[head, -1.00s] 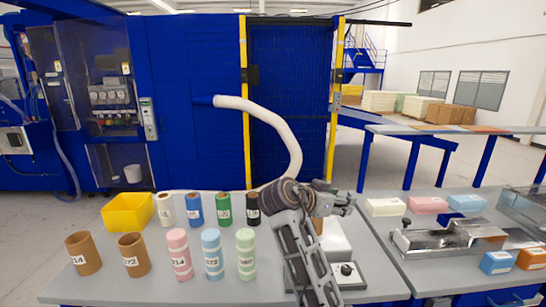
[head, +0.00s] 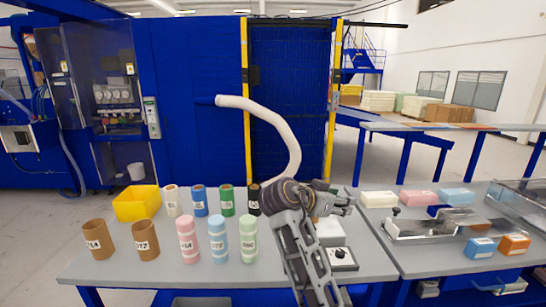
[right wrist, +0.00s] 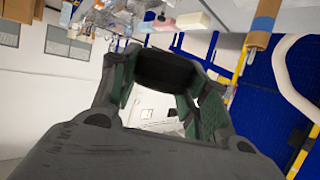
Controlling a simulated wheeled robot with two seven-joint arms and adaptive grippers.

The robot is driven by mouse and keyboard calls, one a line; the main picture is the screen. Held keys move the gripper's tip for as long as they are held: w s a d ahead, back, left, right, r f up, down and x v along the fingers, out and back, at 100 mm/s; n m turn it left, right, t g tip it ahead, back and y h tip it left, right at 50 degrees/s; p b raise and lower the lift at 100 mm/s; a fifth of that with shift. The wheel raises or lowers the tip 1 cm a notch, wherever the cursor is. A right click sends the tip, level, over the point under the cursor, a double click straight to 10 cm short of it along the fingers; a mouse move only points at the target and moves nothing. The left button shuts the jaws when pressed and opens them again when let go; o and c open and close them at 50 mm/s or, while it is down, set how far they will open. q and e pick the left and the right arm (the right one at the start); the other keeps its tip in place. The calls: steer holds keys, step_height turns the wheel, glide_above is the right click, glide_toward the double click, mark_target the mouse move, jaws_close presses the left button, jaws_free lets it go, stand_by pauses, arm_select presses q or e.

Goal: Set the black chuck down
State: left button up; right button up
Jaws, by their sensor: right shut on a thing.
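The black chuck (right wrist: 165,72) is a dark, round-edged piece held between the fingertips of my right gripper (right wrist: 160,85) in the right wrist view. The fingers are shut on it from both sides. In the head view my right gripper (head: 336,203) is above the grey table, over the small white device (head: 330,234). I cannot make out the chuck clearly there. My left gripper is not in view.
Brown tubes (head: 146,240), pastel cylinders (head: 217,246) and labelled rolls (head: 227,200) stand on the left table with a yellow bin (head: 135,203). A black labelled roll (head: 254,199) stands close beside my arm. Foam blocks (head: 417,198) and a metal fixture (head: 436,224) lie on the right table.

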steer(key=shift+w+d+f, duration=0.1)
steer(key=shift+d+f, duration=0.15)
steer(key=shift+f, duration=0.4)
steer(key=shift+d+f, duration=0.25)
steer(key=shift+f, duration=0.35)
steer(key=shift+d+f+n+y, duration=0.3)
steer(key=shift+f, duration=0.35)
steer(key=s+d+f+n+t+y, duration=0.1)
steer(key=d+f+n+t+y, duration=0.1)
steer(key=f, duration=0.7)
steer(key=s+d+f+n+t+y, duration=0.1)
steer(key=d+f+n+t+y, duration=0.15)
steer(key=f, duration=0.55)
steer(key=s+a+f+n+t+y, duration=0.1)
steer(key=s+f+n+y, duration=0.4)
steer(key=s+f, duration=0.6)
steer(key=shift+s+a+n+y, duration=0.25)
steer(key=shift+a+n+y, duration=0.15)
steer(key=shift+a, duration=0.35)
steer(key=shift+r, duration=0.15)
